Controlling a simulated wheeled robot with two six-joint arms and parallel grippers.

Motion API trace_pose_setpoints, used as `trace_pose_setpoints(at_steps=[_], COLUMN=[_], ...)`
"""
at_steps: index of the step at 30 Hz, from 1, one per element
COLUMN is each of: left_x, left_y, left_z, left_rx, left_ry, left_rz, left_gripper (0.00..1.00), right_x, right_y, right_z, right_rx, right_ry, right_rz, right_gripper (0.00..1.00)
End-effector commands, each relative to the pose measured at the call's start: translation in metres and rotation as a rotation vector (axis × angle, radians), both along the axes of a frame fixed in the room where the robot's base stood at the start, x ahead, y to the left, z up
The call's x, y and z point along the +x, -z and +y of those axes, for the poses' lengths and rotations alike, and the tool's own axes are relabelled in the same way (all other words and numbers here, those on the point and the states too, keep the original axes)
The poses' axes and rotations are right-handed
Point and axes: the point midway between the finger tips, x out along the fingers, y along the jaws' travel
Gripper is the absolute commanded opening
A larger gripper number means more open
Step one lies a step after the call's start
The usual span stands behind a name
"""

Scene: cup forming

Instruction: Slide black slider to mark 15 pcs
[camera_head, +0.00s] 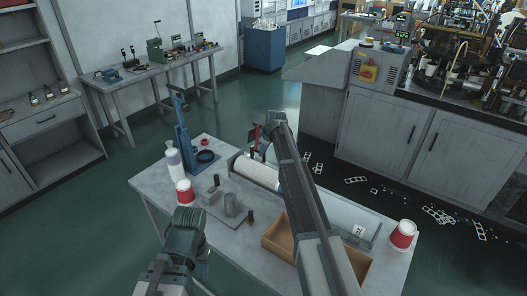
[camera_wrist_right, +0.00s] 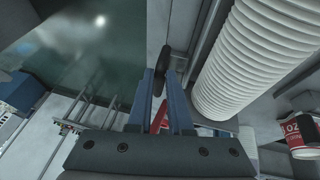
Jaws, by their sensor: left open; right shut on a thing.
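In the right wrist view, my right gripper (camera_wrist_right: 161,84) is shut on the black slider (camera_wrist_right: 163,66), a small dark piece beside the metal edge of the cup holder. A red part (camera_wrist_right: 158,119) shows between the fingers. A white ribbed stack of cups (camera_wrist_right: 250,58) lies just to the right. In the head view, my right gripper (camera_head: 276,120) is at the far end of the long holder, and the arm hides much of it. The scale and its 15 pcs mark cannot be read. My left gripper (camera_head: 186,232) is open and empty over the table's near left part.
Red-and-white cups stand at the table's left (camera_head: 184,191) and right (camera_head: 403,234). A wooden box (camera_head: 272,240) sits in front of the holder. A white bottle (camera_head: 173,160), a blue stand (camera_head: 184,143) and grey blocks (camera_head: 232,205) occupy the left side.

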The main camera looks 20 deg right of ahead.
Motion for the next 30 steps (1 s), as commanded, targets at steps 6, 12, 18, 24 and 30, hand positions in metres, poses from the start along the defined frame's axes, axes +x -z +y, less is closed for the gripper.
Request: trace_pose_setpoints(at_steps=[6,12,18,24,30], left_x=[0.0,0.0,0.0,0.0,0.0], left_y=[0.0,0.0,0.0,0.0,0.0], left_z=[0.0,0.0,0.0,0.0,0.0], left_rx=[0.0,0.0,0.0,0.0,0.0], left_ry=[0.0,0.0,0.0,0.0,0.0], left_rz=[0.0,0.0,0.0,0.0,0.0], left_gripper=[0.5,0.5,0.5,0.5,0.5], right_x=[-0.017,-0.055,-0.072,-0.071,-0.071], right_y=[0.0,0.0,0.0,0.0,0.0], right_z=[-0.013,-0.042,-0.057,-0.057,-0.056], right_rx=[-0.002,-0.003,-0.002,-0.002,-0.001], right_ry=[0.003,0.004,0.001,0.0,0.001], right_rz=[-0.001,-0.002,-0.002,-0.002,-0.001], right_gripper=[0.0,0.0,0.0,0.0,0.47])
